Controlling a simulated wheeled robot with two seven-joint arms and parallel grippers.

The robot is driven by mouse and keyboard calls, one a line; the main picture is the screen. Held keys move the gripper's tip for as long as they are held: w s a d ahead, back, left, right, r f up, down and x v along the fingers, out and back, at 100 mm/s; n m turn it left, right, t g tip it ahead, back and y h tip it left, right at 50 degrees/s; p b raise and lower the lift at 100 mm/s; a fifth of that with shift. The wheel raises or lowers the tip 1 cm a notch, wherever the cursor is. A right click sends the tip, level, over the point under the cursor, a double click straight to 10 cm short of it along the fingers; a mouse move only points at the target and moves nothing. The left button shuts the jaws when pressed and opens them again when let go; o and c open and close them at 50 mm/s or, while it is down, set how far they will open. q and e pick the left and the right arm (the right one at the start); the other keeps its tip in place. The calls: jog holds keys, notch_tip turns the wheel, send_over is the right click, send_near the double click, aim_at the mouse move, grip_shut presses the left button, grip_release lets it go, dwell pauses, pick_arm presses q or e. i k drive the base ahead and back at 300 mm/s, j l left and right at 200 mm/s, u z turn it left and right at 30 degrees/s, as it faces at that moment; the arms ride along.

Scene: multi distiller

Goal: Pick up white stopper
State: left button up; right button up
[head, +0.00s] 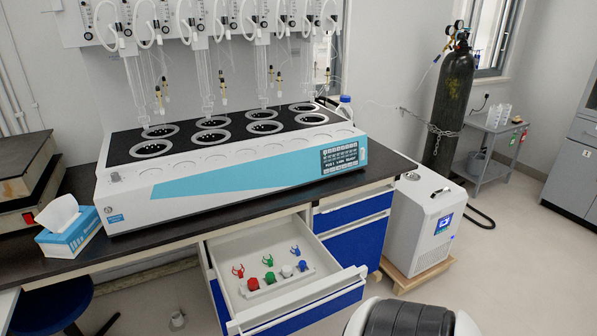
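The white stopper (287,271) stands in a row of small stoppers inside the open drawer (222,251). It is between a green stopper (270,277) on its left and a blue stopper (302,265) on its right. A red stopper (253,284) is at the left part of the row. The stoppers appear to sit in a low white holder. Neither of my grippers is in view. A white and black part at the bottom edge seems to be my own body.
Red (238,270), green (268,259) and blue (295,249) clips lie behind the stoppers in the drawer. The multi distiller (230,165) stands on the dark bench above. A tissue box (68,235) is at left. A white chiller (420,225) stands right of the drawer.

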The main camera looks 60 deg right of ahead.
aim_at(286, 270)
jog(key=z, duration=1.85)
jog(key=j, duration=0.1)
jog(key=i+z, duration=0.05)
